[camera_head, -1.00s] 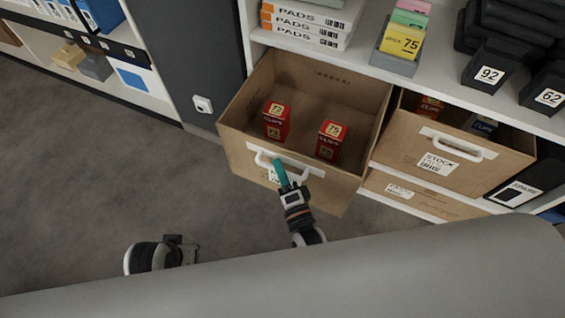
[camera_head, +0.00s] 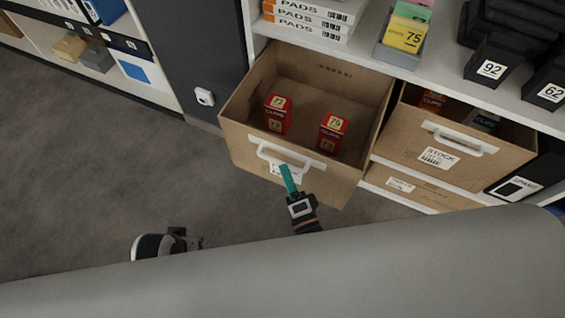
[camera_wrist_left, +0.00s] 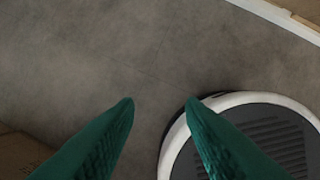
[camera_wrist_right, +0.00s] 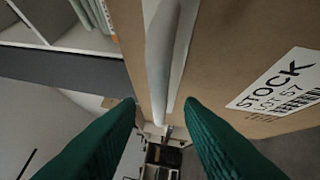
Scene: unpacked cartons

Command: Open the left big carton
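The left big carton (camera_head: 236,139) is brown, open-topped and stands far out of the shelf. Two red clip boxes, a left one (camera_head: 277,114) and a right one (camera_head: 332,133), stand inside it. Its white handle (camera_head: 291,157) is on the front, above a partly hidden label; the handle also shows in the right wrist view (camera_wrist_right: 163,60). My right gripper (camera_head: 287,170) has teal fingers, parted and empty, just in front of the handle (camera_wrist_right: 160,101). My left gripper (camera_wrist_left: 160,100) is open and empty over the floor; its fingers are hidden in the head view.
A second carton (camera_head: 400,140) with a STOCK label sits in the shelf to the right, above a lower carton (camera_head: 395,183). Pads, card boxes and black bins fill the shelf board (camera_head: 450,88) above. The grey floor (camera_head: 90,170) at left is clear.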

